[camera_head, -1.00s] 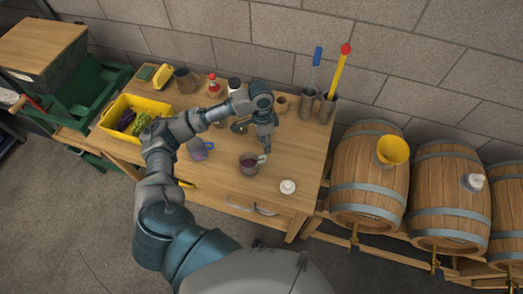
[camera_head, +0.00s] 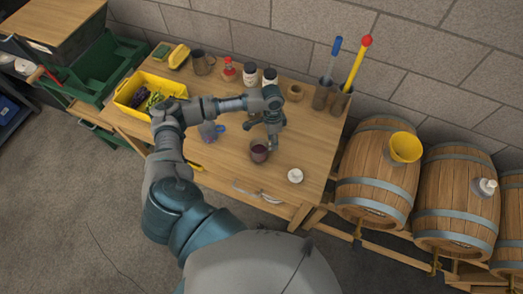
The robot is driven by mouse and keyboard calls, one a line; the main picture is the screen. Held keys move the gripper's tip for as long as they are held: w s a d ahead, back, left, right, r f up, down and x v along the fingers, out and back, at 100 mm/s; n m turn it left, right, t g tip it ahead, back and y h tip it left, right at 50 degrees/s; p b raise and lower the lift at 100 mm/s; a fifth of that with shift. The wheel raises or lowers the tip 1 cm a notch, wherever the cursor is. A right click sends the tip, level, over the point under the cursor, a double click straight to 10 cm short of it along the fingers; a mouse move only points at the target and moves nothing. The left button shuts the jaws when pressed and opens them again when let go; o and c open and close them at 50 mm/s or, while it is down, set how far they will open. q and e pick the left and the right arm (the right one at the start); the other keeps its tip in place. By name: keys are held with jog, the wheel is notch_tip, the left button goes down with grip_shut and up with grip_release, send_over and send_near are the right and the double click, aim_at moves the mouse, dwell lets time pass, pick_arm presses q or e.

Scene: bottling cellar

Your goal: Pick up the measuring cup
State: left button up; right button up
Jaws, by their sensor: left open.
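A small cup of dark red liquid (camera_head: 259,151) stands upright on the wooden table near its front. A bluish-purple translucent jug (camera_head: 209,131) stands further left, partly hidden behind my left arm. I cannot tell for sure which of the two is the measuring cup. My left gripper (camera_head: 264,134) is open and empty, pointing down just behind and above the cup of dark liquid. I cannot tell whether a finger touches the cup. My right gripper is not in view.
A white round object (camera_head: 295,176) lies right of the cup. Barrels (camera_head: 376,170) stand to the right.

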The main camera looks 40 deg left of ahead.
aim_at(263, 150)
pick_arm(q)
jog(key=f, duration=0.4)
jog(key=shift+s+f, duration=0.2)
jog(key=shift+d+r, duration=0.1)
jog(key=shift+d, duration=0.15)
grip_shut()
jog(key=shift+a, duration=0.1)
